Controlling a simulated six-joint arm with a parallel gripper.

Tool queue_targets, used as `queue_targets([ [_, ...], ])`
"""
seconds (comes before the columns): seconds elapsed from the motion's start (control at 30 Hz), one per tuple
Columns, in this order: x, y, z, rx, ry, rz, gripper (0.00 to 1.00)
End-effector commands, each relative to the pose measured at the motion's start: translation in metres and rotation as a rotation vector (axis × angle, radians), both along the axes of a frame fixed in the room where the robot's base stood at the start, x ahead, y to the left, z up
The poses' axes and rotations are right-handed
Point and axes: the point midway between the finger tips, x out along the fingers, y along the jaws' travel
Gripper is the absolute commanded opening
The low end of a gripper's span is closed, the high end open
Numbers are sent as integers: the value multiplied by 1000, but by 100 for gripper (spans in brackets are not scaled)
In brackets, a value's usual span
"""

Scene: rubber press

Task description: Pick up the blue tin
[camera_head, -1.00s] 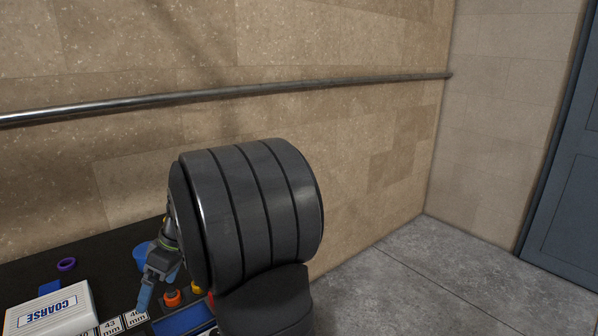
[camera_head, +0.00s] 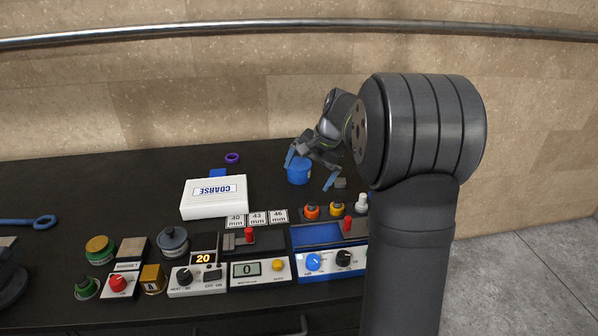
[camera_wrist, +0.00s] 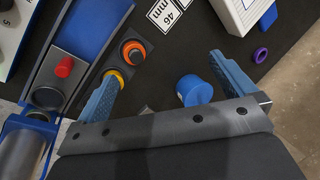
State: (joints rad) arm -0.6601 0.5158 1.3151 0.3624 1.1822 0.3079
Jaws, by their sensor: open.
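The blue tin (camera_head: 298,172) stands on the black bench near the wall, right of the white box. It also shows in the wrist view (camera_wrist: 194,91), between the two fingers and nearer the right one. My gripper (camera_head: 311,168) is open and empty at the tin, with one blue finger left of it and the other right of it. In the wrist view my gripper (camera_wrist: 171,77) has its fingers wide apart. I cannot tell how far above the bench the fingertips are.
A white COARSE box (camera_head: 214,198) lies left of the tin, with a purple ring (camera_head: 232,158) behind it. Size cards (camera_head: 257,219), an orange knob (camera_head: 311,211) and a yellow knob (camera_head: 336,209) stand in front. A small grey block (camera_head: 340,183) lies to the right.

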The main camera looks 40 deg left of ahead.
Motion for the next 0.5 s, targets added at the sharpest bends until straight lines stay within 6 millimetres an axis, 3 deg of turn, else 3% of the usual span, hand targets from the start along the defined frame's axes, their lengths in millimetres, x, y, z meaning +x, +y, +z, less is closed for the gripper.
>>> queue_targets([
  [0.5, 56, 40, 7, -39, 232, -968, 100],
])
